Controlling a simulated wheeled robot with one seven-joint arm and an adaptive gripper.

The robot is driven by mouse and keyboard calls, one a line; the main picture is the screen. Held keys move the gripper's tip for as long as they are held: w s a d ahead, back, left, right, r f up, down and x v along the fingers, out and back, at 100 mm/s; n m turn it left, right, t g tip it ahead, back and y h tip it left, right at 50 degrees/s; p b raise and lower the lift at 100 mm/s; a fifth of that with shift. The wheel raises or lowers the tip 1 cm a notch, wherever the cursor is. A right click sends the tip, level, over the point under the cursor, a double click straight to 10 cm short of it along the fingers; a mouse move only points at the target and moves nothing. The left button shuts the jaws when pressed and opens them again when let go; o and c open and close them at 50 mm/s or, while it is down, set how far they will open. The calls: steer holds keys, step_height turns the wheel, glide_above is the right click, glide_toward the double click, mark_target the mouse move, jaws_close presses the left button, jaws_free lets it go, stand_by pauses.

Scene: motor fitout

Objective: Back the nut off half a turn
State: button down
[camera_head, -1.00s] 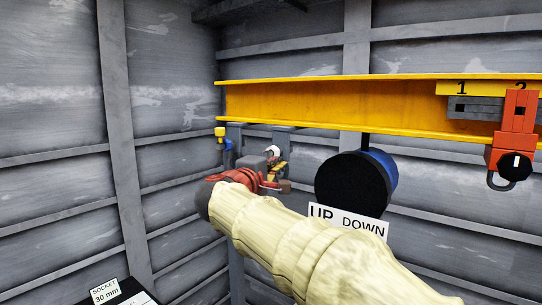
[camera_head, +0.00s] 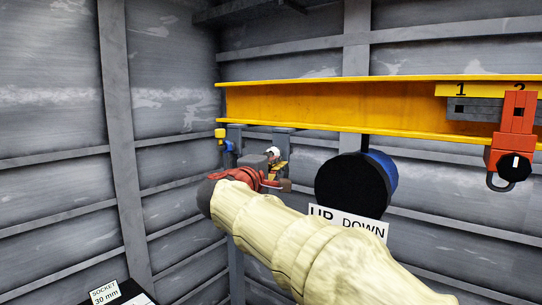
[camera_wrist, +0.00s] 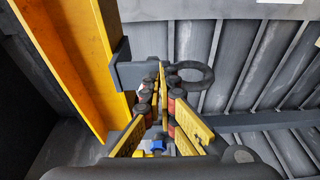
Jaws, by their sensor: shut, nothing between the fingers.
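My gripper (camera_head: 278,178) is at the end of my sleeved arm, below the left end of the yellow beam in the head view. In the wrist view, my gripper's yellow fingers (camera_wrist: 160,92) converge and are shut with nothing between them. A dark grey ring (camera_wrist: 192,75) lies just beyond and right of the fingertips, and a dark grey block (camera_wrist: 127,72) is to their left. I cannot tell whether the fingers touch either one. No nut can be clearly made out; the fingers hide part of the space between ring and block.
The yellow beam (camera_head: 330,104) crosses above my arm. A red hoist block with a hook (camera_head: 513,135) hangs at its right end. A dark round drum with a blue side (camera_head: 350,184) and an UP/DOWN sign (camera_head: 362,226) are right of my gripper. A socket label (camera_head: 104,293) is lower left.

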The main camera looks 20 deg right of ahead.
steer(key=shift+s+r+b, duration=0.1)
steer(key=shift+r+b, duration=0.6)
steer(key=shift+b, duration=0.25)
steer(key=shift+r+b, duration=0.5)
steer(key=shift+r, duration=0.15)
stand_by(0.3)
steer(key=shift+s+d+r+b, duration=0.1)
steer(key=shift+b, duration=0.25)
steer(key=shift+s+a, duration=0.25)
steer(key=shift+s, duration=0.05)
steer(key=shift+s+a+b, duration=0.45)
steer(key=shift+s+a, duration=0.3)
steer(key=shift+a, duration=0.3)
steer(key=shift+s+a+b, duration=0.4)
steer(key=shift+s+a, duration=0.3)
steer(key=shift+a, duration=0.35)
